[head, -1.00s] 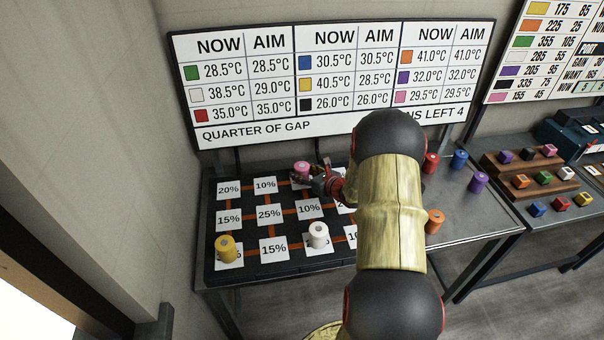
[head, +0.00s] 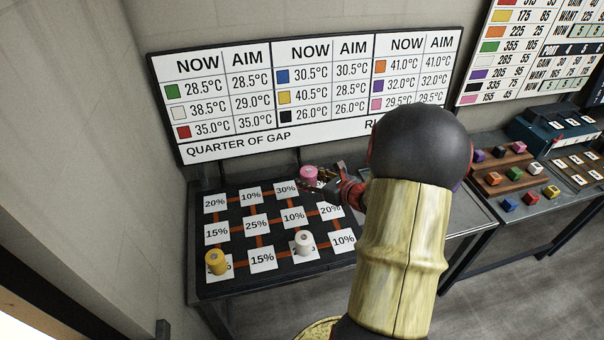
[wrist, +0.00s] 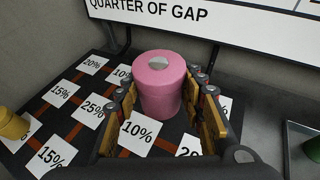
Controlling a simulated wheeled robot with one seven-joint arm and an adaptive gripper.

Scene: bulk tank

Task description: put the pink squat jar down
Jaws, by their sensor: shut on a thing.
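The pink squat jar (head: 309,175) is at the back of the black board (head: 275,272), right of the 30% card (head: 286,188) in the head view. My gripper (head: 318,181) is shut on it from the right. In the wrist view the jar (wrist: 160,80) stands upright between the two fingers (wrist: 160,100), beyond a 10% card (wrist: 137,130). Its base is partly hidden, and I cannot tell whether it touches the board. The spot under my gripper is hidden.
A yellow jar (head: 215,262) stands at the board's front left and a white jar (head: 304,242) at its front. The sign panel (head: 310,95) rises behind the board. My arm hides much of the table's right side. Coloured cubes sit on a side table (head: 480,218).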

